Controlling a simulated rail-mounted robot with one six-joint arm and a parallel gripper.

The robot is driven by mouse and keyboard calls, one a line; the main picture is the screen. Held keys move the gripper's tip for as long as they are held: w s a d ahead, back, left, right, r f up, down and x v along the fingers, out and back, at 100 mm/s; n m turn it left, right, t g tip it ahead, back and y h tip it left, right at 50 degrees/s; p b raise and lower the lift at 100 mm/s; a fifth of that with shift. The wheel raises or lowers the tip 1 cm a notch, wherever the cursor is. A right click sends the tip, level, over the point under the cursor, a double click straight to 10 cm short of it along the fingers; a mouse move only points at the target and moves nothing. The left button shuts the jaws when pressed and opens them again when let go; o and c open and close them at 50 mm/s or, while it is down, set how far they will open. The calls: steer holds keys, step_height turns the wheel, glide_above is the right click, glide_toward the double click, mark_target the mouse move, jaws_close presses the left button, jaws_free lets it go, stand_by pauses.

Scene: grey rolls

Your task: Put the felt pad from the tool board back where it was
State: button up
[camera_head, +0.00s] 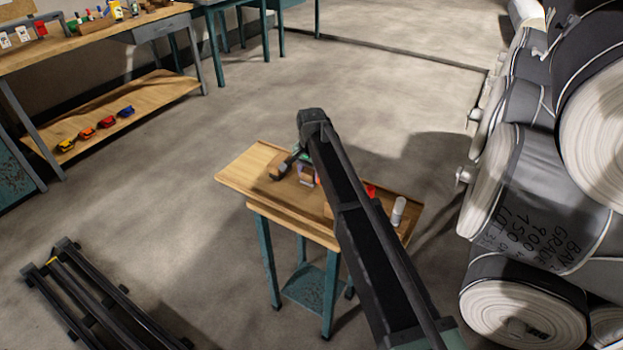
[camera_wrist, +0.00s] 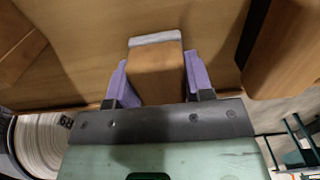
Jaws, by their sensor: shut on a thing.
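My gripper (camera_wrist: 156,66) has purple fingers, one on each side of a tan, wood-coloured block with a pale grey strip along its far edge. I take this block to be the felt pad (camera_wrist: 156,40); the pale strip looks like felt. The fingers are shut on it. In the head view my gripper (camera_head: 306,176) is low over the small wooden table (camera_head: 245,168), and the pad cannot be made out there. A wooden surface fills the wrist view beyond the pad; I cannot tell whether they touch. I cannot identify the tool board for certain.
A white cylinder (camera_head: 398,211) and a red item (camera_head: 370,191) stand on the table's right part, beside my arm. Large fabric rolls (camera_head: 540,200) are stacked at right. A workbench (camera_head: 100,45) stands at upper left, a dark rack (camera_head: 90,300) at lower left. Floor between is clear.

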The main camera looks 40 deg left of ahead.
steer(key=shift+f, duration=0.1)
steer(key=o, duration=0.9)
step_height(320, 180, up, 13)
steer(key=p, duration=1.2)
steer(key=w+d, duration=0.3)
steer(key=d, duration=3.4)
steer(key=shift+m, duration=0.6)
steer(key=s+d, duration=0.4)
steer(key=d, duration=0.4)
steer(key=s+d, duration=0.4)
steer(key=d, duration=0.5)
steer(key=s+d, duration=0.4)
steer(key=d, duration=0.4)
steer(key=shift+s+d+f, duration=0.1)
steer(key=shift+d+f, duration=0.05)
steer(key=shift+f, duration=0.15)
